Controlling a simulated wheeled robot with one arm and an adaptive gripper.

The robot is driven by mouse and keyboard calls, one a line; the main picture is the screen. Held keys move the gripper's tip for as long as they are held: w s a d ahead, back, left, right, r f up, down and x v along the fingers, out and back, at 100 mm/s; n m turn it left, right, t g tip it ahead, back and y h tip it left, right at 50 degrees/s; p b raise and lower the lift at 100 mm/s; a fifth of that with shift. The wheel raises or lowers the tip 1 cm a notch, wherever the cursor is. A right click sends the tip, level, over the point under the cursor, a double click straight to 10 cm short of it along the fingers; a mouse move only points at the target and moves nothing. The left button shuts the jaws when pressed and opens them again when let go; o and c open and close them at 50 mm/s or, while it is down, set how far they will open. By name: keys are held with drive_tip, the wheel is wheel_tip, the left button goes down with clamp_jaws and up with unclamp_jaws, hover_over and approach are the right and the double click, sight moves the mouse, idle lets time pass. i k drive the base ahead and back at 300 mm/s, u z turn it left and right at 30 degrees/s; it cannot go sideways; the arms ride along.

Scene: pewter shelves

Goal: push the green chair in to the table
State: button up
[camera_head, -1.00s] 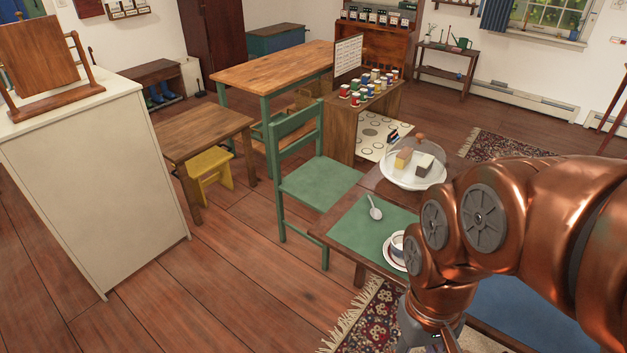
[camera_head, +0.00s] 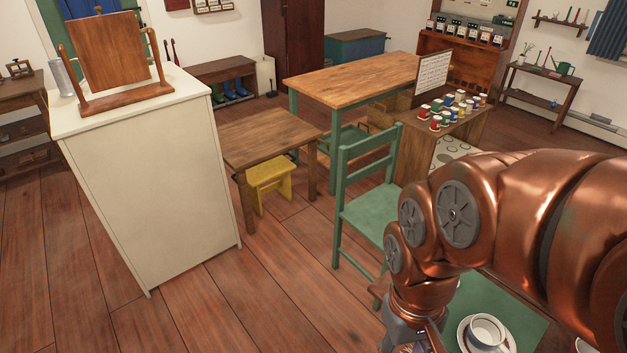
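The green chair (camera_head: 372,213) stands upright on the wooden floor, right of the picture's middle. Its ladder back is on the far left side of its seat. The dark wooden table with a green mat (camera_head: 497,303) is at the lower right, largely hidden behind my copper arm. A white cup (camera_head: 486,332) on a saucer stands on it. My arm crosses in front of the chair's right part, so the gap between seat and table cannot be judged. My gripper is at or below the bottom edge and its fingers do not show.
A white cabinet (camera_head: 157,200) with a tilting mirror stands at left. A low brown table (camera_head: 265,138) with a yellow stool (camera_head: 270,184) is behind. A long wooden table (camera_head: 355,80) and a unit with paint jars (camera_head: 462,130) stand further back. Floor at front left is clear.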

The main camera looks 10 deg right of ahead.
sight(370, 214)
drive_tip(key=u, duration=0.4)
drive_tip(key=i, duration=2.95)
drive_tip(key=z, duration=0.3)
